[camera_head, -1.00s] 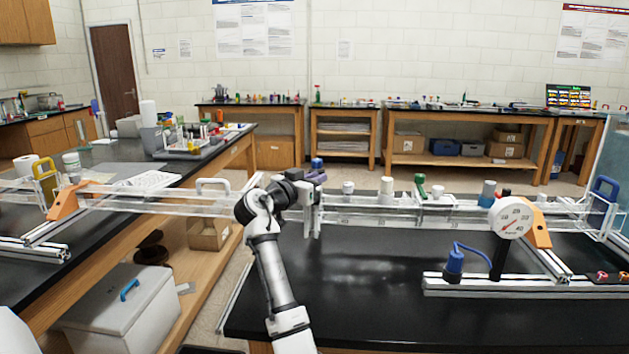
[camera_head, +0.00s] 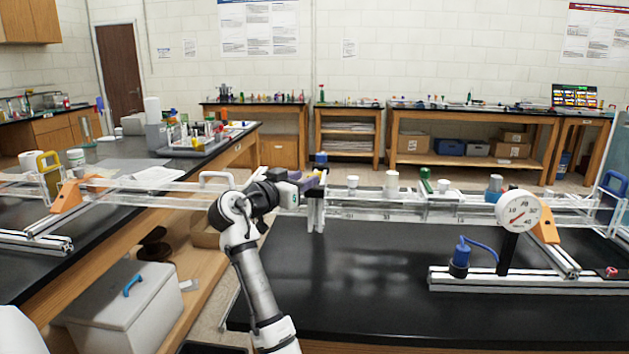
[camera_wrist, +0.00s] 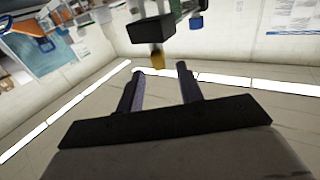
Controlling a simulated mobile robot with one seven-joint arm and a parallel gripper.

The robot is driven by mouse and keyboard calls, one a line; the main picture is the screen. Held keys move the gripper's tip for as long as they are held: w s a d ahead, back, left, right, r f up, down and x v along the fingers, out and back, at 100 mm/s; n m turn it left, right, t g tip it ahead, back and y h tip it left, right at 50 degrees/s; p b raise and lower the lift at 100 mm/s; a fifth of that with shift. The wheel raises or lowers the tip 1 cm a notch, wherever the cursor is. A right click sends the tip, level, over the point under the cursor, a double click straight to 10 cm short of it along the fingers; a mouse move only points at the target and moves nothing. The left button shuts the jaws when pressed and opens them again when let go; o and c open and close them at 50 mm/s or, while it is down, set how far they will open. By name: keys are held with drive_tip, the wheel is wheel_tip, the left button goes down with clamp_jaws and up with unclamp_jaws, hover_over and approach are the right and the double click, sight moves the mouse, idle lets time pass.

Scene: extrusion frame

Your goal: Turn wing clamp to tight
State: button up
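My gripper (camera_head: 318,179) is at the near left end of the clear channel in the head view, by a dark upright bracket (camera_head: 316,208). In the wrist view its two dark fingers (camera_wrist: 158,72) stand apart with nothing between them. A black block with a small yellow piece (camera_wrist: 157,58) sits just beyond the fingertips, apart from them. A blue-capped part (camera_wrist: 196,22) is to its right. A blue knob (camera_head: 321,158) shows above my gripper in the head view. I cannot tell for sure which part is the wing clamp, or whether it is tight.
The clear channel (camera_head: 400,207) runs across the black table (camera_head: 370,285). A round dial gauge (camera_head: 518,211), a blue pump-like part (camera_head: 461,254) and an aluminium rail (camera_head: 530,283) stand at right. The table's front middle is clear. A white cooler (camera_head: 130,310) is at lower left.

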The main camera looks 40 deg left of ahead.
drive_tip(key=s+b, duration=0.1)
drive_tip(key=s, duration=0.6)
idle(0.4)
